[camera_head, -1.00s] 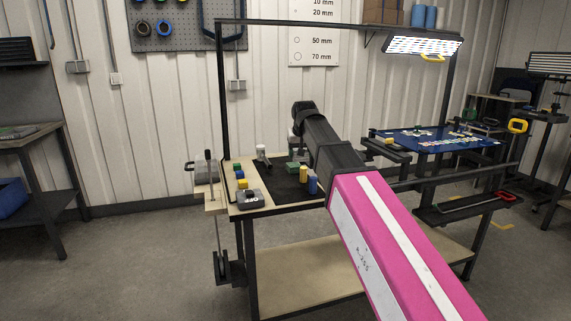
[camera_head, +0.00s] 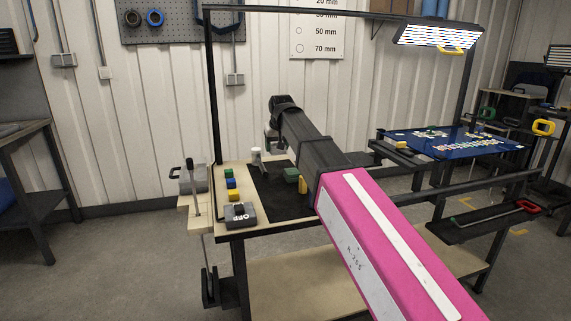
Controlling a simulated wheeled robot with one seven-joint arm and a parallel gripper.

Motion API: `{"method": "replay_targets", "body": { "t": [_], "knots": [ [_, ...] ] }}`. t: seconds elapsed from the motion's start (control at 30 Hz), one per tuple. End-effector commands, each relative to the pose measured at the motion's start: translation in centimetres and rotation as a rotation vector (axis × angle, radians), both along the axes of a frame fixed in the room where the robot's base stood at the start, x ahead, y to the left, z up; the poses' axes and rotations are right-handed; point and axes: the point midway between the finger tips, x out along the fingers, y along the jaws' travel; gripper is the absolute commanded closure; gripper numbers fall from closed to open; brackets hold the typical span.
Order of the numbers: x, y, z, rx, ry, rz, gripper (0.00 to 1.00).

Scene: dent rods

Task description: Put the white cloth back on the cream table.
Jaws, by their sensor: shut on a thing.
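My pink and black arm reaches from the lower right up over the cream-topped table (camera_head: 228,167). Its far end bends down behind the black link. Only a small part of my gripper (camera_head: 271,142) seems to show there, low over the back of the table. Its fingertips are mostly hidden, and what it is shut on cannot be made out. I cannot pick out the white cloth in this view.
A black frame post (camera_head: 214,100) rises at the left.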

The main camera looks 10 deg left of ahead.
Motion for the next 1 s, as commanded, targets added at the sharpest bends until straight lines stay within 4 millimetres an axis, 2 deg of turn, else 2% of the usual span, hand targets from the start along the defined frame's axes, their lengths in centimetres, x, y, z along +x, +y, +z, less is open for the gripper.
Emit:
{"method": "replay_targets", "body": {
  "t": [0.4,0.53,0.7,0.83,1.0],
  "knots": [
    [7.9,-0.4,-4.5,-0.001,0.002,-0.001,0.63],
    [10.0,-0.6,-5.8,-0.001,0.002,-0.001,0.63],
    [11.3,-0.7,-6.7,0.0,0.0,-0.001,0.63],
    [11.4,-0.8,-7.3,0.0,0.001,0.0,0.63],
    [11.3,-0.8,-9.4,0.0,0.001,0.0,0.63]
  ]
}}
